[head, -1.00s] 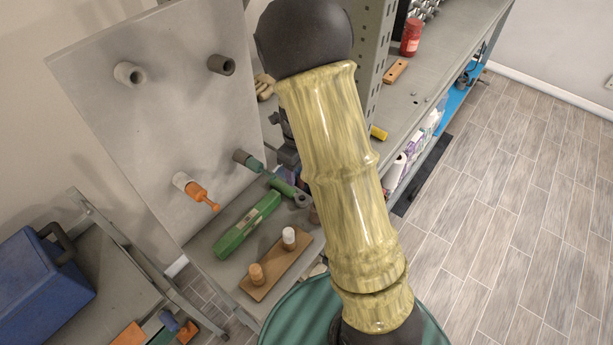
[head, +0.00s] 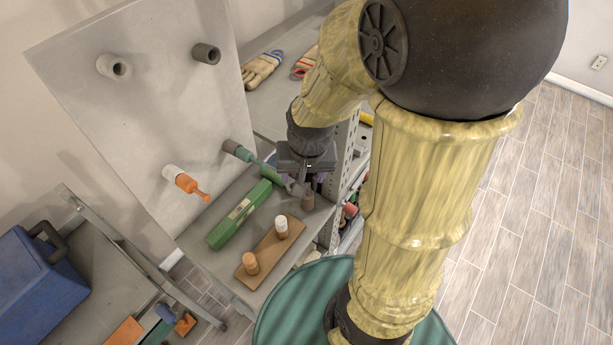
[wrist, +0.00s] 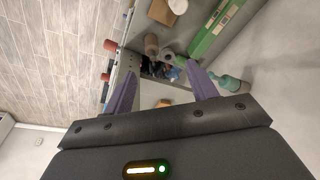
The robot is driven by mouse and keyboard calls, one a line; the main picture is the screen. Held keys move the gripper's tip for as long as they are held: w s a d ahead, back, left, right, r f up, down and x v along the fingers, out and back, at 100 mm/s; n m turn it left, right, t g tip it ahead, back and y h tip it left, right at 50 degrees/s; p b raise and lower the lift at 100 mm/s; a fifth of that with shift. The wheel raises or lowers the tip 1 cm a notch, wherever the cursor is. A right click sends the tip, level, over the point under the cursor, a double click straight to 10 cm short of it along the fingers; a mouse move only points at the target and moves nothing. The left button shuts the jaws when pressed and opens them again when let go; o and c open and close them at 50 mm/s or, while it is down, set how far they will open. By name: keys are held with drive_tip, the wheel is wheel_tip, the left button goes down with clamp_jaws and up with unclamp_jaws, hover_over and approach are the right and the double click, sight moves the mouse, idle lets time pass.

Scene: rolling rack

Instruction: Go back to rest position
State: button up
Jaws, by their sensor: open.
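My gripper (head: 305,182) hangs over the back right part of the rack shelf in the head view. In the wrist view my gripper (wrist: 162,92) shows two purple fingers spread apart with nothing held between them. A grey peg (head: 308,200) stands on the shelf close to the fingers; I cannot tell from the head view whether they touch. My arm crosses the right half of the head view.
A panel (head: 140,110) with holders stands at the left, one bearing an orange tool (head: 188,184). A green box (head: 240,214) and a wooden board (head: 262,262) with pegs lie on the shelf. A blue case (head: 45,280) is lower left. Gloves (head: 262,70) lie behind. Floor at right is clear.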

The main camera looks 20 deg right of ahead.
drive_tip(key=s+n, duration=0.1)
drive_tip(key=n, duration=0.2)
drive_tip(key=shift+s+r, duration=0.25)
drive_tip(key=shift+s, duration=0.1)
drive_tip(key=shift+b+x, duration=0.85)
drive_tip(key=shift+s, duration=0.2)
